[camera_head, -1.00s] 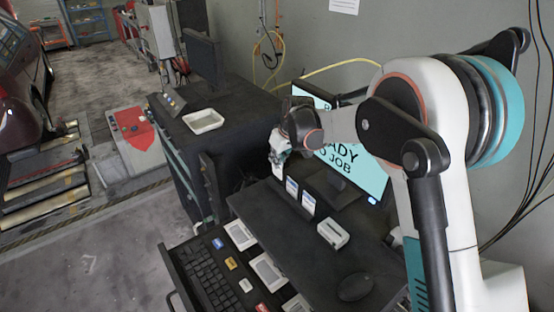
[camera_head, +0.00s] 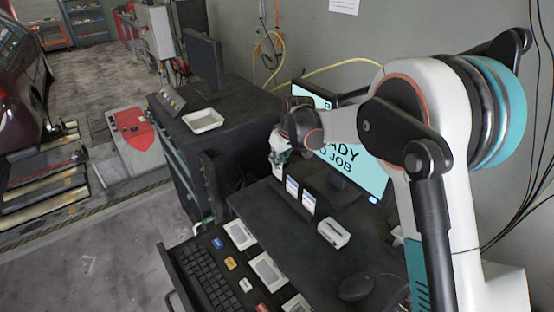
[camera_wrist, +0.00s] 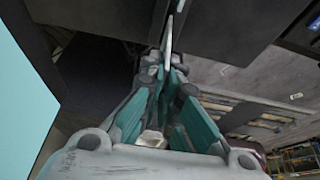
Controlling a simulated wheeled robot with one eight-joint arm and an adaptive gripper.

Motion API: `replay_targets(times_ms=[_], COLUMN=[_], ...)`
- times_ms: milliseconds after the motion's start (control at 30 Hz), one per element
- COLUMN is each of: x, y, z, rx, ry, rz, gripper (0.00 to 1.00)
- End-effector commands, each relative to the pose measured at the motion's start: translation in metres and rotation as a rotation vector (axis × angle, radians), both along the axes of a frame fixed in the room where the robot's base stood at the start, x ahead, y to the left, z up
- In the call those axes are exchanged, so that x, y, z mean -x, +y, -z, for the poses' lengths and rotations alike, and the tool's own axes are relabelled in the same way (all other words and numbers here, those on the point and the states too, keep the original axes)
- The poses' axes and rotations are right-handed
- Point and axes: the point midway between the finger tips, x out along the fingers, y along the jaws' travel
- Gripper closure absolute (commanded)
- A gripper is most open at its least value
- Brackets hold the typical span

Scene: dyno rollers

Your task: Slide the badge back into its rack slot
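The badge is a thin pale card (camera_wrist: 168,36), seen nearly edge-on in the wrist view. My gripper (camera_wrist: 166,62) is shut on it, with its teal fingers on both sides. In the head view my gripper (camera_head: 278,160) points down at the left end of the badge rack, and the badge (camera_head: 279,174) shows small and pale below it. The dark rack (camera_head: 301,209) stands on the black desk top with two white-and-blue badges (camera_head: 292,187) (camera_head: 308,202) upright in it. Whether the held badge touches the rack cannot be told.
A lit monitor (camera_head: 360,165) stands close behind the rack. A small white box (camera_head: 333,233) and a black mouse (camera_head: 355,287) lie on the desk to the right. An open drawer below holds a keyboard (camera_head: 207,277). A white tray (camera_head: 203,121) sits on the cabinet at left.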

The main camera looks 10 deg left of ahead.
Motion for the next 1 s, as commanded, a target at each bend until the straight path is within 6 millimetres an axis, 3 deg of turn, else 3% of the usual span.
replay_targets(times_ms=[1000], x=[0.0], y=[0.0], z=[0.019], rx=[0.0], ry=[0.0], rz=[0.0], gripper=[1.0])
